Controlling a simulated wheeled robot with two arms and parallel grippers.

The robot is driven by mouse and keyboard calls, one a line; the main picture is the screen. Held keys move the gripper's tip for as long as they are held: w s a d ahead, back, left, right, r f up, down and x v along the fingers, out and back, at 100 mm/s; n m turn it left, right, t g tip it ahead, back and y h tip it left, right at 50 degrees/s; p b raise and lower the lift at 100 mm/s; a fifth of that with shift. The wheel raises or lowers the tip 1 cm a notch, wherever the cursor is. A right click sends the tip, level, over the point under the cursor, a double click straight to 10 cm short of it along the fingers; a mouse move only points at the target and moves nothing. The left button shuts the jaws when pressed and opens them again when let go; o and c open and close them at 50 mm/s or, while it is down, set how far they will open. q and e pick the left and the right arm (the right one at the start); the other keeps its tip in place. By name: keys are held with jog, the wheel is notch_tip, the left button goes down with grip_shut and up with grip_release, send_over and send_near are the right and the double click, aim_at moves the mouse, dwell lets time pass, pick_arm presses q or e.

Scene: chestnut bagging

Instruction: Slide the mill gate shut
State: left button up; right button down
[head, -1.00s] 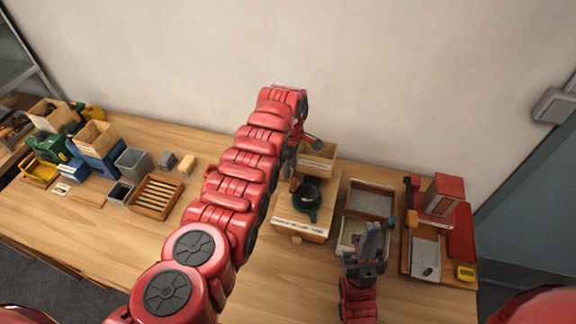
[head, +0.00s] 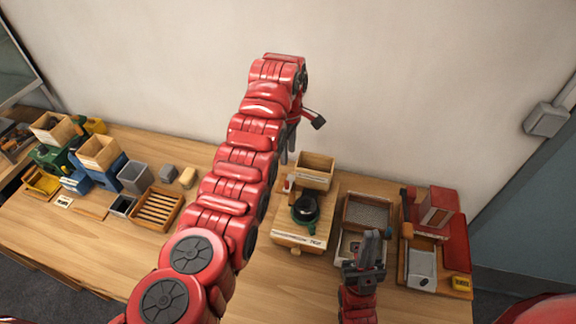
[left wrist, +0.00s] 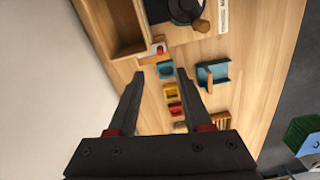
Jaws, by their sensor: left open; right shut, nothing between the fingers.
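The mill is a wooden stand (head: 290,236) with a dark round bowl (head: 305,208) on it and an open wooden box (head: 315,170) behind. A small red-and-white piece (head: 288,184) sits at its left side; I cannot tell whether it is the gate's handle. In the left wrist view the box (left wrist: 98,22), bowl (left wrist: 185,8) and red-and-white piece (left wrist: 158,48) show beyond the fingertips. My left gripper (head: 289,150) is open and empty, raised above and behind the mill's left side. My right gripper (head: 371,245) is shut and empty, right of the mill.
Two trays (head: 367,213) stand right of the mill, with a red machine (head: 436,208) further right. A slatted wooden rack (head: 156,208), grey bins (head: 134,176) and blue and green boxes stand at the left. The wall rises close behind the table.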

pick_arm(q)
jog(key=shift+r, duration=2.2)
